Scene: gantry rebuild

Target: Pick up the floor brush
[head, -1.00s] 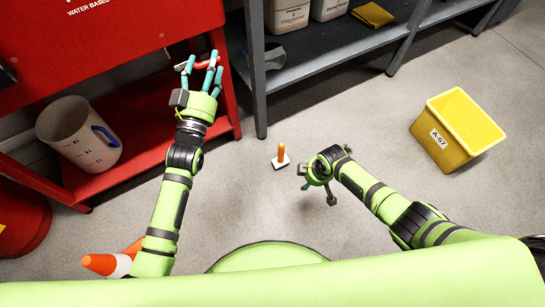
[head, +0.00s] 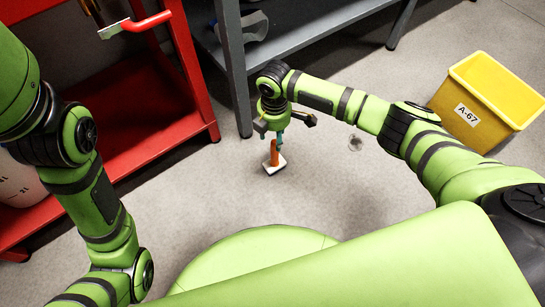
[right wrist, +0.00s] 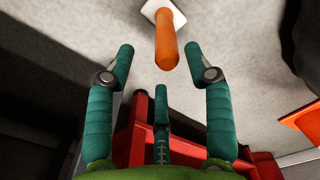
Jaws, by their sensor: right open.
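The floor brush stands on the grey floor with its orange handle (head: 274,151) upright and its pale base (head: 275,164) flat below. My right gripper (head: 275,138) points down right above the brush in the head view, its fingers open near the handle's top. In the right wrist view the orange handle (right wrist: 166,40) shows beyond the open teal fingers (right wrist: 165,75), between the two outer ones and not gripped.
A red cart (head: 150,130) and a grey shelf unit (head: 236,75) stand behind the brush. A yellow bin (head: 490,95) marked A-67 is at the right. A small grey crumpled thing (head: 355,142) lies on the floor. Floor in front of the brush is clear.

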